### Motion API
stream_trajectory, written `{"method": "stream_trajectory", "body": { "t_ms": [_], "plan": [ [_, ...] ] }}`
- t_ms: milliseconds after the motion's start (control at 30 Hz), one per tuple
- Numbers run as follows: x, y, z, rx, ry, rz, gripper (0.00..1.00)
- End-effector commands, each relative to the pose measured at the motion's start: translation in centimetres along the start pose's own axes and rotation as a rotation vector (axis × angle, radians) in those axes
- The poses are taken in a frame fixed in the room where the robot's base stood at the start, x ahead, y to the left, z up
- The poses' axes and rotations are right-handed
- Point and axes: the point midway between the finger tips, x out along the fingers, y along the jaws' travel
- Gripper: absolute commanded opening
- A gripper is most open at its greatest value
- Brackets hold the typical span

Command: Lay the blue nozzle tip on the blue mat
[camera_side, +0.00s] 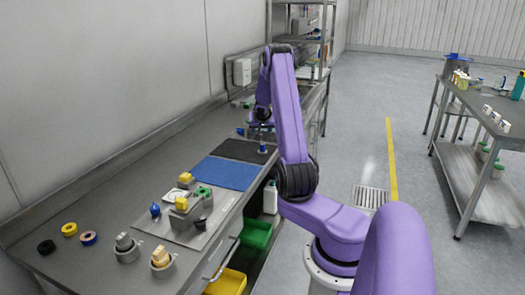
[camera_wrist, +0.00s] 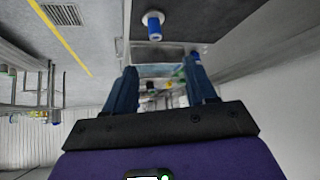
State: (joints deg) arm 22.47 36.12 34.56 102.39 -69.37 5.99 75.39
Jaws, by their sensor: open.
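The blue mat (camera_side: 222,173) lies flat on the bench, bare, in front of a dark mat (camera_side: 243,150). A blue piece with a pale base (camera_side: 262,148) stands at the dark mat's right edge; it also shows in the wrist view (camera_wrist: 154,27), upper middle, beyond my fingertips. Another small blue piece (camera_side: 155,209) with a pointed top stands on a grey plate at the left. I cannot tell for sure which is the nozzle tip. My gripper (camera_wrist: 160,78) is open, with nothing between its fingers. In the side view it is over the far bench, beyond the dark mat.
The grey plate (camera_side: 172,226) carries a grey block with yellow and green parts. Green (camera_side: 256,234) and yellow bins sit below the bench's front edge. A shelf rack stands behind.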

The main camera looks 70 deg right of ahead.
Motion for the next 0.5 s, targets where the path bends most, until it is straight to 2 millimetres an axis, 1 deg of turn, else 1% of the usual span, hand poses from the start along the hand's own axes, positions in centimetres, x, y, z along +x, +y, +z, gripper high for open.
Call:
{"method": "stream_trajectory", "body": {
  "t_ms": [33,167,500],
  "plan": [
    [0.2,0.4,0.0,0.007,0.000,0.003,0.56],
    [1.2,0.6,0.0,0.012,0.000,0.004,0.56],
    [6.2,0.6,0.0,0.010,-0.001,0.004,0.56]
  ]
}}
